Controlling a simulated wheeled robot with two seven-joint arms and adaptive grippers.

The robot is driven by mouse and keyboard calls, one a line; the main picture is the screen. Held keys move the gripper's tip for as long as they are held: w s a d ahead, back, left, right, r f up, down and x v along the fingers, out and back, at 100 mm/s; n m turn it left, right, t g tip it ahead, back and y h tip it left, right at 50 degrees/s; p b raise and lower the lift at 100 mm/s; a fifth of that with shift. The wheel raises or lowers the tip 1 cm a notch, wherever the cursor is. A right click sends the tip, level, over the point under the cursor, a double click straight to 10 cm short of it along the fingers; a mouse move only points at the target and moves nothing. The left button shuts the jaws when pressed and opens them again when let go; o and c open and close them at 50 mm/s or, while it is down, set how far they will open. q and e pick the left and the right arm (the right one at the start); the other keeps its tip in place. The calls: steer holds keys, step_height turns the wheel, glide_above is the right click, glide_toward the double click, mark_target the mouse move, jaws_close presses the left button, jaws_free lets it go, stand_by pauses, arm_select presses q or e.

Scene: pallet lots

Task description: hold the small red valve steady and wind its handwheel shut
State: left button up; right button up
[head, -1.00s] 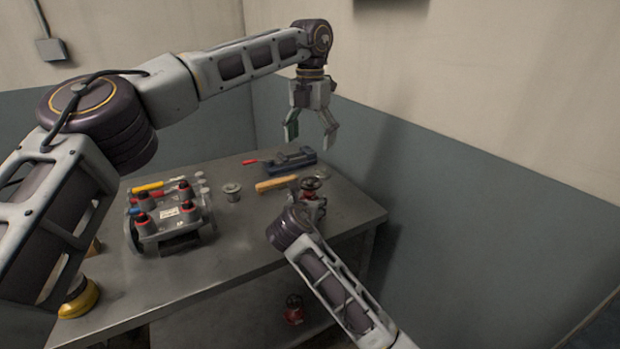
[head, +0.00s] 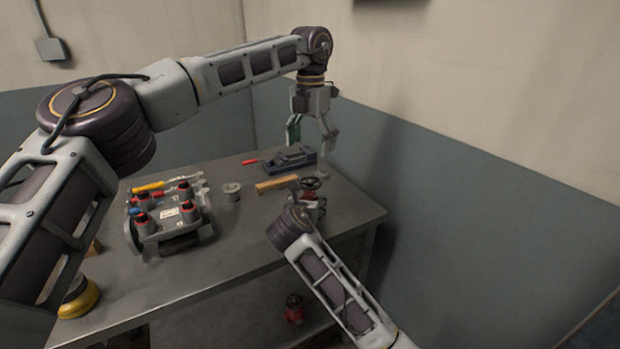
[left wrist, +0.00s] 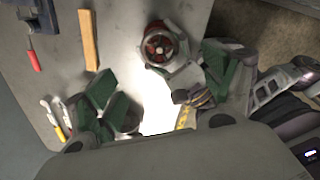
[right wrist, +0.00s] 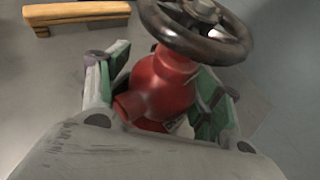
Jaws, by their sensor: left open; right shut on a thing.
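The small red valve (head: 307,196) stands upright near the right end of the grey table. Its dark handwheel (head: 311,183) is on top. In the right wrist view the red body (right wrist: 165,85) sits between the fingers of my right gripper (right wrist: 160,85), which is shut on it below the handwheel (right wrist: 200,35). My left gripper (head: 310,145) is open and empty above the table, higher than the valve. In the left wrist view the handwheel (left wrist: 159,47) shows beyond and between its spread fingers, apart from them. The right gripper's tips are partly hidden in the head view.
A tan bar (head: 276,184) lies left of the valve, with a dark blue vise-like tool (head: 290,159) behind it. A grey unit (head: 160,238) with several red-capped parts stands on the left. Another red valve (head: 294,310) is below the tabletop. The front middle is clear.

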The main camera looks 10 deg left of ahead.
mark_target(310, 181)
arm_select(q)
step_height(310, 181, down, 11)
steer(key=shift+r, duration=0.2)
stand_by(0.4)
steer(key=c, duration=1)
